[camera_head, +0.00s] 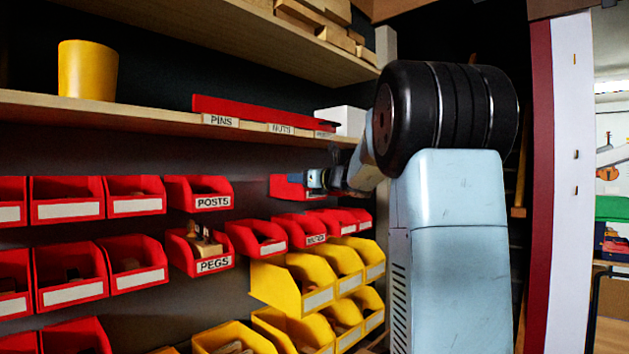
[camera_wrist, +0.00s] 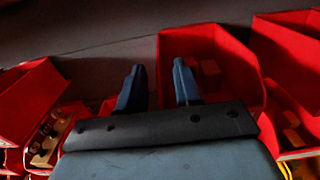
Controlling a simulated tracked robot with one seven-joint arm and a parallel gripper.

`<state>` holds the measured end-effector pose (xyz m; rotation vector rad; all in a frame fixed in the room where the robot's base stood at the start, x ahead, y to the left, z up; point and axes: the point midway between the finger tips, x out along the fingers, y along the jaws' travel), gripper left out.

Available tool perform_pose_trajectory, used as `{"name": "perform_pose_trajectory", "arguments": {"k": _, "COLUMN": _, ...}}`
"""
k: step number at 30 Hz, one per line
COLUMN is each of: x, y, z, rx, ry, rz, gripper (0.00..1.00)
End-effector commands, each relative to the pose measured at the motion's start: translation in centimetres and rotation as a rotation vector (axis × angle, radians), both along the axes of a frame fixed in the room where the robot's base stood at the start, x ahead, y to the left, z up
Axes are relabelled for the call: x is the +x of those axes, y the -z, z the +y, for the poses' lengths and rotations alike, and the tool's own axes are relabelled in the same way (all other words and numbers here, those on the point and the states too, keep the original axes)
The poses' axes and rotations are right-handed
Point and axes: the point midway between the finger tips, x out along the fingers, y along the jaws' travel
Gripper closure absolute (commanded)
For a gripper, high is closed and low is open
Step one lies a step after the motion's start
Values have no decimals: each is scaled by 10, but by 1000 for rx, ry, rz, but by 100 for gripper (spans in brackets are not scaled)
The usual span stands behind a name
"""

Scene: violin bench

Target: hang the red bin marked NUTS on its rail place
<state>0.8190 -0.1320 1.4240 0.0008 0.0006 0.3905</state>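In the head view a bin labelled NUTS (camera_head: 281,128) stands in a red row on the upper shelf, between the bin marked PINS (camera_head: 221,120) and another whose label is hard to read. My gripper (camera_head: 314,180) is below the shelf, beside a red bin (camera_head: 284,187) on the upper wall row, partly hidden by my arm. In the wrist view the two fingers of my gripper (camera_wrist: 158,66) are apart. A red bin (camera_wrist: 233,84) lies beyond and to the right of them, its left edge showing between the fingers. I see nothing pinched.
Red bins marked POSTS (camera_head: 199,193) and PEGS (camera_head: 202,250) hang left of my gripper, with a dark wall gap between. Yellow bins (camera_head: 275,287) fill the lower right. A yellow cup (camera_head: 87,71) and white box (camera_head: 345,121) stand on the shelf (camera_head: 150,113).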

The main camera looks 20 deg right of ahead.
Motion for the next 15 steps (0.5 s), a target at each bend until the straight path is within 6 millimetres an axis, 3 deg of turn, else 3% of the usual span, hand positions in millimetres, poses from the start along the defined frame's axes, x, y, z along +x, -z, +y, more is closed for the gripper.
{"name": "perform_pose_trajectory", "arguments": {"k": 6, "x": 19, "y": 0, "z": 7, "rx": 0, "ry": 0, "rz": 0, "gripper": 66}}
{"name": "perform_pose_trajectory", "arguments": {"k": 15, "x": 23, "y": 0, "z": 9, "rx": -1, "ry": 1, "rz": 0, "gripper": 66}}
